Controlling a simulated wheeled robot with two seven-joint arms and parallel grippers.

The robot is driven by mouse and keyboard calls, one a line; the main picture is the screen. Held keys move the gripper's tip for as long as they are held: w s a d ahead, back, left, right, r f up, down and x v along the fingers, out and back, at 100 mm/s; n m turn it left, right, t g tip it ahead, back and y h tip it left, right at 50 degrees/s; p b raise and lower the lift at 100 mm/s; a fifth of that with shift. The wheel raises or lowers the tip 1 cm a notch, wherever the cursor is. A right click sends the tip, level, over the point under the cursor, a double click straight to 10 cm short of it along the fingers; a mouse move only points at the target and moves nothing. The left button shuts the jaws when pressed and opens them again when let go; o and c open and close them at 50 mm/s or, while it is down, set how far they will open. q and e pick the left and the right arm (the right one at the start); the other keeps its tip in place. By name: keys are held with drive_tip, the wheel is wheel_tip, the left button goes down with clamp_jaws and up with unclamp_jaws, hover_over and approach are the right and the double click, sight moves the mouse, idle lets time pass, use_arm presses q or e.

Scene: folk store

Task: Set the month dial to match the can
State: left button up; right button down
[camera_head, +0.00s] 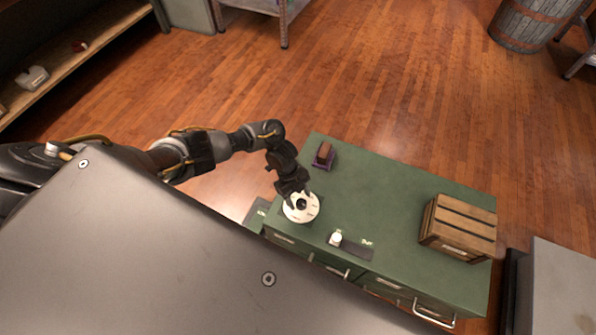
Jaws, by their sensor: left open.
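A round white dial (298,215) with a dark knob (301,204) at its centre lies near the left front edge of the green cabinet top. My left gripper (294,198) is open, right over the dial, with its fingers near the knob; I cannot tell whether they touch it. A small white can (336,239) stands to the right of the dial, at the left end of a dark strip (357,250). Marks on the dial and can are too small to read. My right gripper is not in view.
The green cabinet (385,199) has drawers with metal handles in front. A slatted wooden crate (460,228) stands at its right end. A small brown and purple block (324,155) sits at the back left. The middle of the top is clear.

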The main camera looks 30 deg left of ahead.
use_arm(q)
drive_tip(key=p+v, duration=0.1)
drive_tip(key=v, duration=0.7)
drive_tip(key=shift+r, duration=0.4)
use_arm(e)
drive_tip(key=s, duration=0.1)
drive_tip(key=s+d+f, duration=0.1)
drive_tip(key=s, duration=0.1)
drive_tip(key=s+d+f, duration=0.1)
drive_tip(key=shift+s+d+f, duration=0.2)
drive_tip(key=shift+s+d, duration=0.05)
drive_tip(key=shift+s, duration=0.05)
